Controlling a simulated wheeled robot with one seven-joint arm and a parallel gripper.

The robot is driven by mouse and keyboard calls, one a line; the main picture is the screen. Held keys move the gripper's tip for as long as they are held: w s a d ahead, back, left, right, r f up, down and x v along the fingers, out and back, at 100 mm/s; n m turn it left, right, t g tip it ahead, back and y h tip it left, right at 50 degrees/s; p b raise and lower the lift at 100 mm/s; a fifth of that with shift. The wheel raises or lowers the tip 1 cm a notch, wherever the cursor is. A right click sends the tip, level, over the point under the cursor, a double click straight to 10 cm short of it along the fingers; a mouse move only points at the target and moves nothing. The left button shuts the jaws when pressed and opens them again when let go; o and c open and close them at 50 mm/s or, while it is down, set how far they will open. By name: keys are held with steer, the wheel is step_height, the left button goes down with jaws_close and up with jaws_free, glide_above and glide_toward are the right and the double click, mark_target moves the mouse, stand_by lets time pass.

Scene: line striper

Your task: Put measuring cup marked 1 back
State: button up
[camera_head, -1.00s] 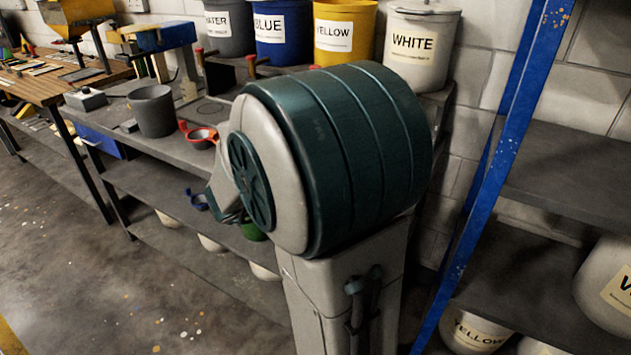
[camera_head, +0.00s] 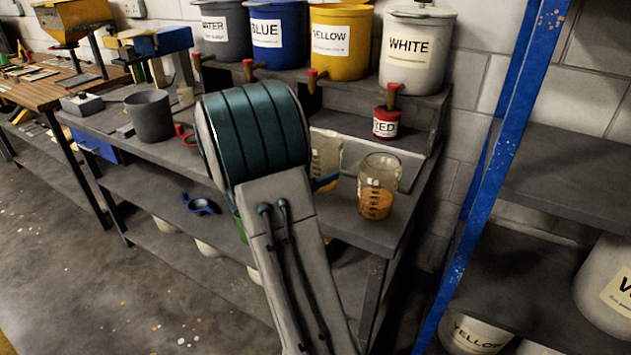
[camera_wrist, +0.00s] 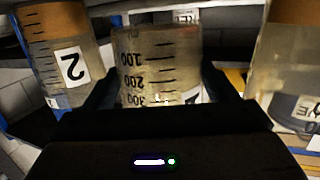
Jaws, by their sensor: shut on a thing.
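Another clear cup (camera_head: 326,155) is partly hidden behind my arm. The head view hides my gripper's grip.
The bench (camera_head: 385,235) holds a dark grey pot (camera_head: 150,117). A small red-labelled tub (camera_head: 386,123) sits behind the cups, below the white bucket (camera_head: 418,50). A blue rack post (camera_head: 495,190) rises to the right. A blue item (camera_head: 200,205) lies on the lower shelf.

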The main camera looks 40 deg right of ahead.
steer(key=shift+f, duration=1.7)
